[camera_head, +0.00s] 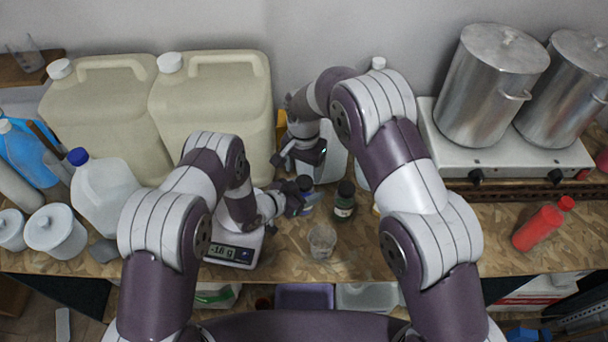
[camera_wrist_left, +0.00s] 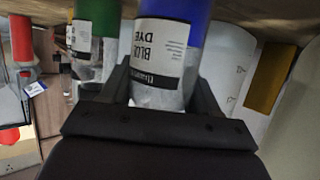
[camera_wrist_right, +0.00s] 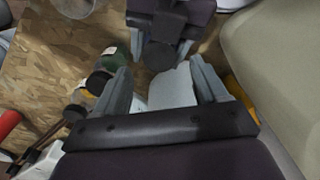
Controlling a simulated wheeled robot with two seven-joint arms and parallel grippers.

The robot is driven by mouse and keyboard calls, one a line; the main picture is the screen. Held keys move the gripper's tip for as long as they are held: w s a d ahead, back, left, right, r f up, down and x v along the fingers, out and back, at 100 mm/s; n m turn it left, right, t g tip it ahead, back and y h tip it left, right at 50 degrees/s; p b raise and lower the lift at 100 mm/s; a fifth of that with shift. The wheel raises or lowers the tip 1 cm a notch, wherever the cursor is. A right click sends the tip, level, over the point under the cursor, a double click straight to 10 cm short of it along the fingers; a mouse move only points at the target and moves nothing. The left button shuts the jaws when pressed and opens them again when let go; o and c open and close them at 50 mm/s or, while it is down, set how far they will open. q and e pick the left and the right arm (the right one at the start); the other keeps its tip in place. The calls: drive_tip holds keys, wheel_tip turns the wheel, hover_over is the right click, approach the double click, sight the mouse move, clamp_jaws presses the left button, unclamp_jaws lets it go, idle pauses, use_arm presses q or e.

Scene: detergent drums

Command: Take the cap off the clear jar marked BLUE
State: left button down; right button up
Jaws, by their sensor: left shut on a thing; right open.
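The clear jar marked BLUE DYE (camera_wrist_left: 165,60), with blue contents and a white label, sits between the fingers of my left gripper (camera_wrist_left: 165,88), which is shut on it. In the head view the jar (camera_head: 312,197) is partly hidden by my left gripper (camera_head: 290,200). Its dark cap (camera_head: 304,183) is on top. My right gripper (camera_head: 303,165) is just above the jar. In the right wrist view its open fingers (camera_wrist_right: 163,78) point toward a dark round cap (camera_wrist_right: 158,55), apparently the blue jar's, with no contact visible.
A green jar with a dark cap (camera_head: 344,200) stands close right of the blue jar. A clear beaker (camera_head: 322,241) is in front. A scale reading -16 g (camera_head: 232,253) is left. Big beige canisters (camera_head: 215,110) stand behind left. A red bottle (camera_head: 540,228) is far right.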

sight(304, 181)
wheel_tip(304, 181, up, 4)
drive_tip(key=m, duration=0.3)
drive_tip(key=shift+f, duration=0.5)
wheel_tip(304, 181, down, 7)
drive_tip(key=shift+f, duration=0.15)
drive_tip(key=c, duration=1.1)
drive_tip(key=n, duration=0.3)
drive_tip(key=o, duration=1.2)
drive_tip(key=shift+c, duration=0.2)
drive_tip(key=shift+r, duration=2.1)
wheel_tip(304, 181, up, 4)
drive_tip(key=m, duration=0.3)
drive_tip(key=shift+f, duration=0.25)
drive_tip(key=shift+c, duration=0.3)
wheel_tip(304, 181, down, 8)
drive_tip(key=shift+r, duration=0.15)
